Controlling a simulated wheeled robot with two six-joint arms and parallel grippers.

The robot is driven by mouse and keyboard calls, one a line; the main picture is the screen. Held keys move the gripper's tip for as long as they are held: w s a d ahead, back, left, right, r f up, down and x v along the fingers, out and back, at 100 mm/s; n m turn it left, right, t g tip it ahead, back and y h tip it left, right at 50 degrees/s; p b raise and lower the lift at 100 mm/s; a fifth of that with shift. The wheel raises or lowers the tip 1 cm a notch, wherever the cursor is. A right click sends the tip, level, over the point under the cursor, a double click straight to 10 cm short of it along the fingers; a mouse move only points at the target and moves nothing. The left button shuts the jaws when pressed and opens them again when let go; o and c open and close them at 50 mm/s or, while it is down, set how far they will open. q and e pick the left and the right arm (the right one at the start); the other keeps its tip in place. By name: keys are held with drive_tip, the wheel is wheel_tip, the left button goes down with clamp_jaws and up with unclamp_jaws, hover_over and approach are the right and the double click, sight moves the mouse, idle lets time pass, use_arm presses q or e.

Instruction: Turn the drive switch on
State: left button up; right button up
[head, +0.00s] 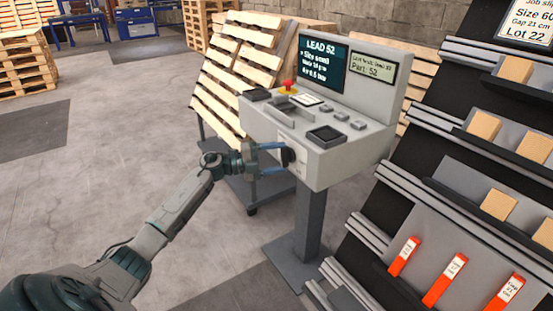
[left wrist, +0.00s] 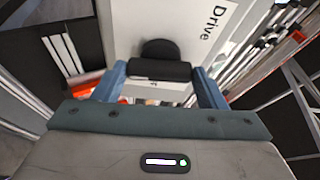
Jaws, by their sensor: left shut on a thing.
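The drive switch (left wrist: 160,68) is a black knob on a white plate lettered "Drive" (left wrist: 212,25) in the left wrist view. In the head view the knob (head: 288,156) sits on the front face of the grey control console (head: 335,165). My left gripper (head: 272,159) is at that front face, with its blue fingers on either side of the knob. In the left wrist view the left gripper (left wrist: 160,85) is shut on the knob. Part of the plate's lettering is hidden behind the knob. My right gripper is not in view.
A red stop button (head: 289,86) and a lit screen (head: 321,60) are on the console. A sloped rack (head: 450,200) with boxes and orange-red labelled items stands close on the right. Wooden pallets (head: 235,65) lean behind. The floor at left is open.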

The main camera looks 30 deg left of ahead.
use_arm(q)
drive_tip(key=shift+m, duration=0.6)
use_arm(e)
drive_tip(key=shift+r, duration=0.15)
use_arm(q)
drive_tip(key=o, duration=1)
drive_tip(key=v, duration=1)
drive_tip(key=shift+s+a+r+b, duration=0.2)
drive_tip(key=shift+s+a+b, duration=0.05)
drive_tip(key=shift+s+b, duration=0.05)
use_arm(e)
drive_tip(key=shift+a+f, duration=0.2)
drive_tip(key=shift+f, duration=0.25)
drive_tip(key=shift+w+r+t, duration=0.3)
